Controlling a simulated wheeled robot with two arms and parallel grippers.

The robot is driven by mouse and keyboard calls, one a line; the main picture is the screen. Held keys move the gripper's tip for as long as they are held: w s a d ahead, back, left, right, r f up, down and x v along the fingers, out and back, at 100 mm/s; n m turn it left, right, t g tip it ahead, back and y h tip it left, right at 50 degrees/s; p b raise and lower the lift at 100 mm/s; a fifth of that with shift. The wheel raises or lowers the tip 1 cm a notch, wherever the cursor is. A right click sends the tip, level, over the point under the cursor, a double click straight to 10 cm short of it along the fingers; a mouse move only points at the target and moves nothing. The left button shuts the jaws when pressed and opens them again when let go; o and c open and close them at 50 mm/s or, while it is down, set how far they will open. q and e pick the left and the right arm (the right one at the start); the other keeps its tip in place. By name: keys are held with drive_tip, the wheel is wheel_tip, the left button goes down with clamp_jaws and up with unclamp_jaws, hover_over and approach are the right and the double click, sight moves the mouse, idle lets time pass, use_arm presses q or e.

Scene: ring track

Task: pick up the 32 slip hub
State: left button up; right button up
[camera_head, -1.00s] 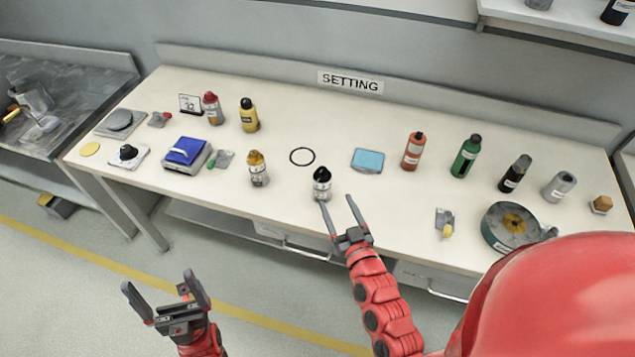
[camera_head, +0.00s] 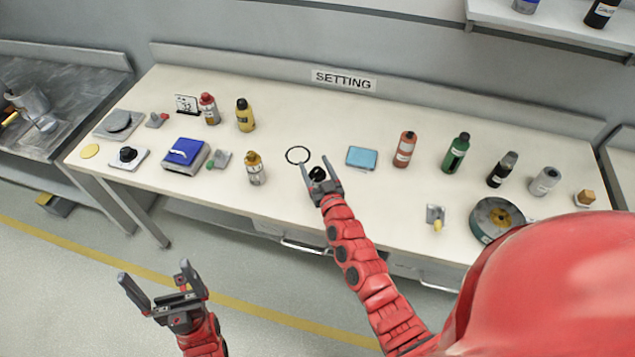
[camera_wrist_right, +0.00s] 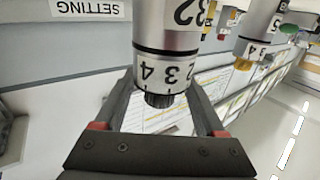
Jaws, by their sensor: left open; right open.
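A silver cylinder with a black ring (camera_wrist_right: 166,55) fills the middle of the right wrist view, upside down there. It carries a large "32" and a band of digits. In the head view only its black top (camera_head: 316,174) shows, the rest hidden by my right gripper (camera_head: 315,162). The open fingers of my right gripper (camera_wrist_right: 164,82) stand on either side of it; I cannot tell whether they touch it. My left gripper (camera_head: 154,270) is open and empty, over the floor in front of the bench.
A similar yellow-topped cylinder (camera_head: 255,170) stands to the left; it also shows in the right wrist view (camera_wrist_right: 255,35). A black ring (camera_head: 298,148) lies just behind, with a blue pad (camera_head: 362,158) to the right. A card reading 32 (camera_head: 187,104) stands at the back left.

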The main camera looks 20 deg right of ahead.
drive_tip(key=shift+w, duration=0.75)
drive_tip(key=shift+c, duration=0.2)
clamp_jaws()
idle(0.7)
